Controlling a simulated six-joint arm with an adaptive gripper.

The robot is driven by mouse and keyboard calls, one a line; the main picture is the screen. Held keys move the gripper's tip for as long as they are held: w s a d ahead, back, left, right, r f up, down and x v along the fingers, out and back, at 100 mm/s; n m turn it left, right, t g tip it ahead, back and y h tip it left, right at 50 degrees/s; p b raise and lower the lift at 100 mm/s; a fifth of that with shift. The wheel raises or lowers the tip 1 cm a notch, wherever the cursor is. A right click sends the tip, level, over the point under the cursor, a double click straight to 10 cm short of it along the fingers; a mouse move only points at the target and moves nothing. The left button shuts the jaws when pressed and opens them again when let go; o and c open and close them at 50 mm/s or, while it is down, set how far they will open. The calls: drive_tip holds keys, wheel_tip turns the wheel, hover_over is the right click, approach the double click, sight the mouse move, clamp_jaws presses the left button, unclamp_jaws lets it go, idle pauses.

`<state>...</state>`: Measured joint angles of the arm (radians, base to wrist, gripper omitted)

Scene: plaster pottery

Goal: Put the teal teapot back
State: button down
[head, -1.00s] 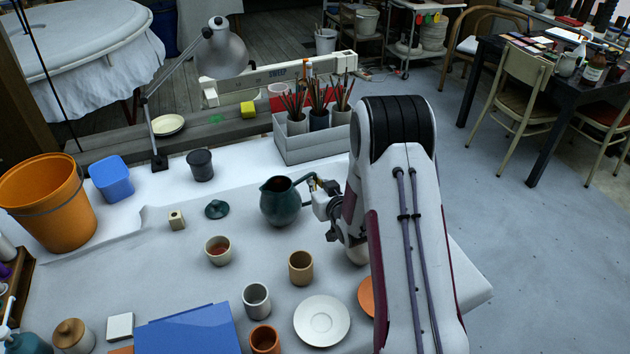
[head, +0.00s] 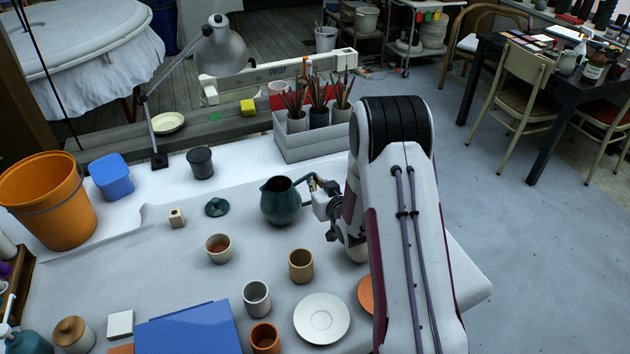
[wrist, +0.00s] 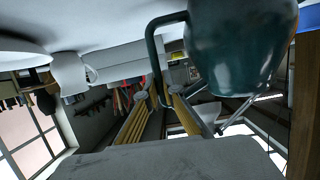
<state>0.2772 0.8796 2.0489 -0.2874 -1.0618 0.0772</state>
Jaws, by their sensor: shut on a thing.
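The teal teapot (head: 281,202) has no lid on it, and its dark open mouth faces up. It looks upright at the middle right of the table, with its handle to the right. My gripper (head: 316,184) is at the handle, shut on it. In the wrist view the teapot (wrist: 240,45) fills the upper right, and its handle (wrist: 153,60) runs down to my gripper's fingertips (wrist: 165,98). The teal lid (head: 216,207) lies on the table left of the teapot. I cannot tell whether the teapot's base touches the table.
Left of the teapot stand a dark canister (head: 200,162) and a small wooden block (head: 176,218). In front are a cup of tea (head: 218,248), a tan cup (head: 301,265) and a white saucer (head: 322,318). A grey box (head: 312,145) of brush pots stands behind.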

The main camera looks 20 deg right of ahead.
drive_tip(key=shift+f, duration=0.15)
drive_tip(key=c, duration=2.1)
unclamp_jaws()
drive_tip(key=shift+f, duration=0.15)
drive_tip(key=shift+s, duration=0.1)
drive_tip(key=v, duration=1.1)
drive_tip(key=shift+s+r, duration=0.3)
drive_tip(key=shift+s, duration=0.05)
